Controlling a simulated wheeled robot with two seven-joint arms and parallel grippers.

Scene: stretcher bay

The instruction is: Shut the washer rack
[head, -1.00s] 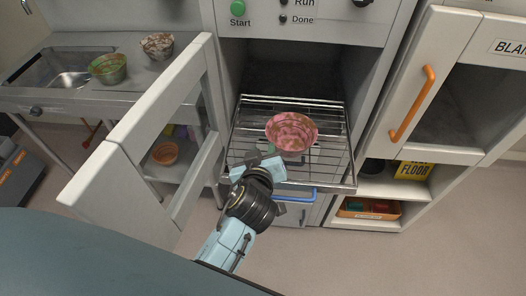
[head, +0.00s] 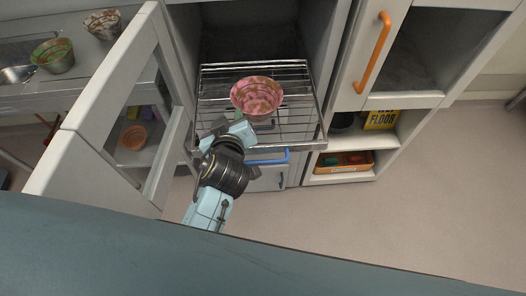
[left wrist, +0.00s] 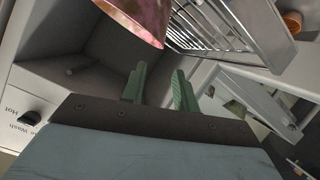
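The washer rack (head: 300,131) is a wire shelf pulled out of the open washer. A pink mottled bowl (head: 257,94) stands on it. My left gripper (head: 238,117) is at the rack's front left part, just in front of the bowl; the arm hides part of the rack's front edge. In the left wrist view, the green fingers of the left gripper (left wrist: 160,88) are apart with nothing seen between them. The bowl (left wrist: 143,14) and the rack's bars (left wrist: 217,24) show above them. I cannot tell whether the gripper touches the rack. My right gripper is not in view.
The washer door (head: 116,80) stands open on the left. A blue handle (head: 268,160) is below the rack. A cabinet with an orange handle (head: 372,55) is on the right. A green bowl (head: 54,56) and a brown-white bowl (head: 103,24) stand on the left counter.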

